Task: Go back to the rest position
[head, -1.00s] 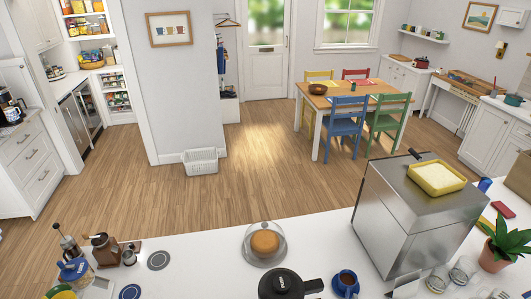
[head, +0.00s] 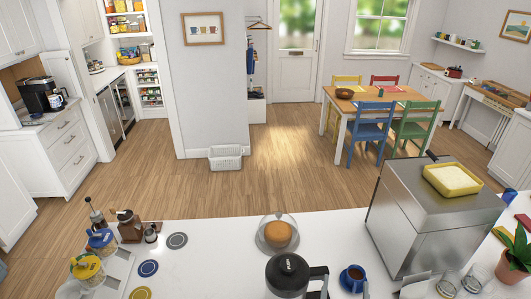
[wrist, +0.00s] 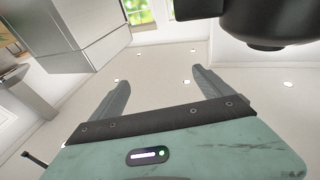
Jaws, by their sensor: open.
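My gripper (wrist: 155,95) shows in the wrist view, with its two dark fingers spread apart and nothing between them. It is not visible in the head view. A large dark rounded object (wrist: 265,25) fills the upper right of the wrist view, near the right finger. A grey boxy surface (wrist: 80,35) is at the upper left there. In the head view, a black-lidded carafe (head: 288,270) stands at the front middle of the white counter (head: 215,265).
A steel machine (head: 430,215) with a yellow tray (head: 452,180) on top stands at right. A blue cup (head: 352,277), a cake under a dome (head: 277,234), jars (head: 88,270) and a potted plant (head: 515,260) are on the counter.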

